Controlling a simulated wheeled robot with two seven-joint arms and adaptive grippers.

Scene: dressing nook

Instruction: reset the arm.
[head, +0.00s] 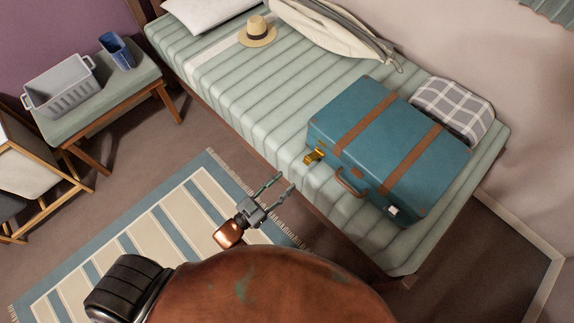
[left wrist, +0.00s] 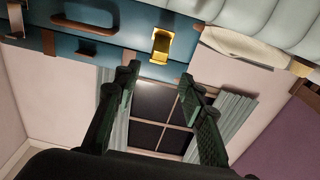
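My left gripper (head: 279,188) is open and empty in the head view, in front of the bed's near edge and above the striped rug. Its two fingers are spread apart, and the left wrist view also shows the open fingers (left wrist: 160,85) with nothing between them. My left arm's copper-coloured links fill the bottom of the head view. A closed blue suitcase (head: 355,118) with brown straps lies on the bed, to the right of the gripper and apart from it. Its gold latch (left wrist: 162,45) shows beyond the fingertips in the left wrist view. My right gripper is not visible.
The bed (head: 225,92) has a straw hat (head: 257,33), a pale garment bag (head: 330,32), a white pillow (head: 205,10) and a plaid cushion (head: 452,108). The striped rug (head: 130,243) lies on the floor.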

